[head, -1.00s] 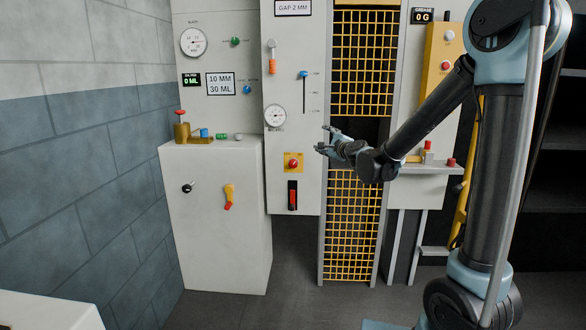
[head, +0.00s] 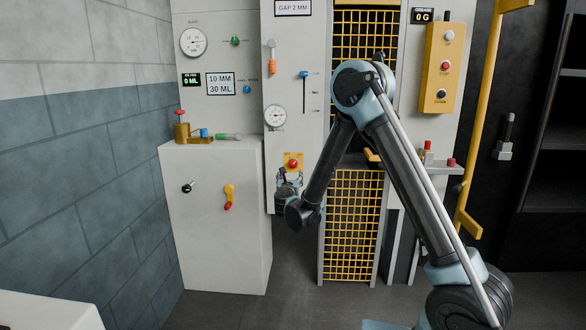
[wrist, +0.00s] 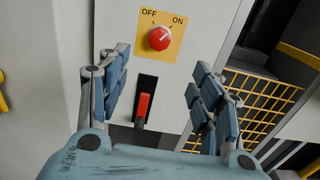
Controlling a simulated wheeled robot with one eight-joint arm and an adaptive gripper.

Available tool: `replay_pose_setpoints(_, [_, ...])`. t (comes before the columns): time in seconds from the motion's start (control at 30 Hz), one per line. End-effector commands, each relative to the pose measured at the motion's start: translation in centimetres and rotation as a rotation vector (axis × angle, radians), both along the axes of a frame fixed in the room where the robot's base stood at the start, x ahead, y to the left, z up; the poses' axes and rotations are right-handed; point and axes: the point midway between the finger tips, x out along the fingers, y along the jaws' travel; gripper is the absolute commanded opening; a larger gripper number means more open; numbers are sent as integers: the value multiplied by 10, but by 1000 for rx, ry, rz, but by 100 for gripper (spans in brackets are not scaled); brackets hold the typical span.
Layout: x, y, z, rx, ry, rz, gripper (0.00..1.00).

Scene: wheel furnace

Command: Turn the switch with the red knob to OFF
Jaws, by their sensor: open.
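The switch with the red knob (head: 293,163) sits on a yellow plate on the grey panel, and it shows large in the wrist view (wrist: 159,38). The plate reads OFF at upper left and ON at upper right. A pale mark on the knob points to the upper right, toward ON. My gripper (wrist: 160,78) is open and empty, its fingers spread either side of the panel area just below the knob. They appear apart from the knob. In the head view my gripper (head: 288,182) is just below the plate and hides the lower panel.
A red lever in a black slot (wrist: 143,107) is below the knob, between my fingers in the picture. Yellow mesh (head: 352,225) is right of the panel. A white cabinet (head: 218,245) with a yellow-and-red handle (head: 229,196) stands to the left.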

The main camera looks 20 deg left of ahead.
Motion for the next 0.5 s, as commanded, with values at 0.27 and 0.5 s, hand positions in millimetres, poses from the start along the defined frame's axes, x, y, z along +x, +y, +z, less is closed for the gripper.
replay_pose_setpoints(0.27, [21, 6, -5, 13, 10, -8, 59])
replay_pose_setpoints(0.5, [62, 15, -5, 12, 8, -9, 59])
